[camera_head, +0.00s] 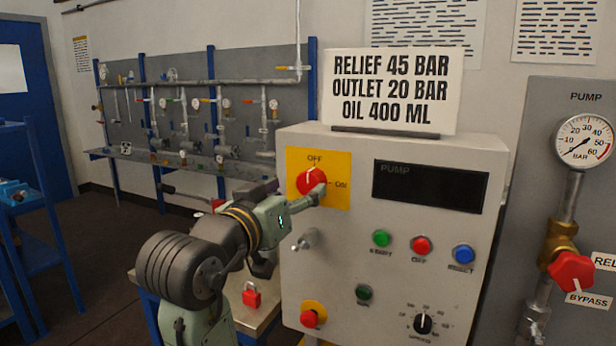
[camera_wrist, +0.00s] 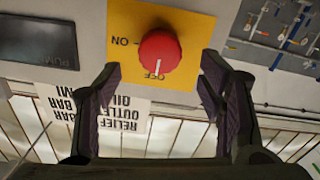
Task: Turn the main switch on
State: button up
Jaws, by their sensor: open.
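The main switch is a red round knob (camera_head: 311,181) on a yellow plate (camera_head: 332,163) at the upper left of the grey pump panel. OFF is printed above it and ON to its right. Its white mark points at OFF. My gripper (camera_head: 314,194) is at the knob and hides its lower right part. In the wrist view, which is upside down, the knob (camera_wrist: 159,50) lies between and just beyond the two open fingers (camera_wrist: 162,82), with a gap on each side. The mark again points at OFF.
A metal peg (camera_head: 303,241) juts out below the switch. A red padlock (camera_head: 251,294) sits on the bench below my arm.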

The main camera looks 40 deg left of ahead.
aim_at(307, 184)
jog(key=p+x, duration=0.1)
jog(key=x, duration=0.4)
jog(key=shift+w+a, duration=0.1)
jog(key=shift+w, duration=0.1)
jog(key=shift+c, duration=0.5)
jog(key=c, duration=1.1)
